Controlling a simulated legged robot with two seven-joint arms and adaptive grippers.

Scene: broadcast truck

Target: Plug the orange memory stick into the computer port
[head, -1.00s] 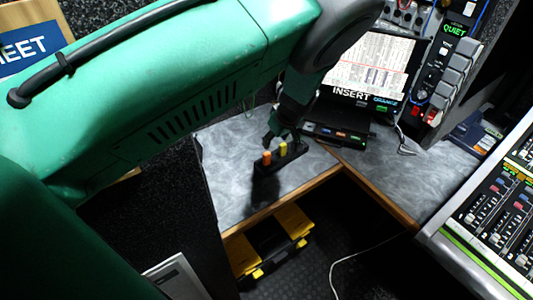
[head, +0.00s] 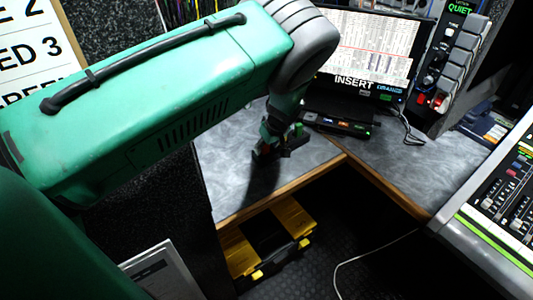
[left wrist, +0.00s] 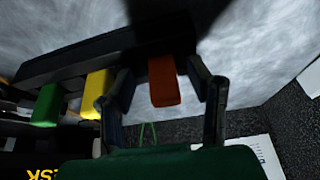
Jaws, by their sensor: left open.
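The orange memory stick (left wrist: 163,82) stands in a black holder (left wrist: 80,57), beside a yellow stick (left wrist: 97,92) and a green stick (left wrist: 47,105) in the left wrist view. My left gripper (left wrist: 160,88) is open, with one finger on each side of the orange stick and a visible gap to it. In the head view my left gripper (head: 267,150) is low over the grey desk and hides the sticks; part of the holder (head: 298,138) shows. My right gripper is not in view.
Cables (head: 408,128) lie by the monitor. A mixing console (head: 500,200) stands at the right. A yellow and black toolbox (head: 268,240) sits below the desk.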

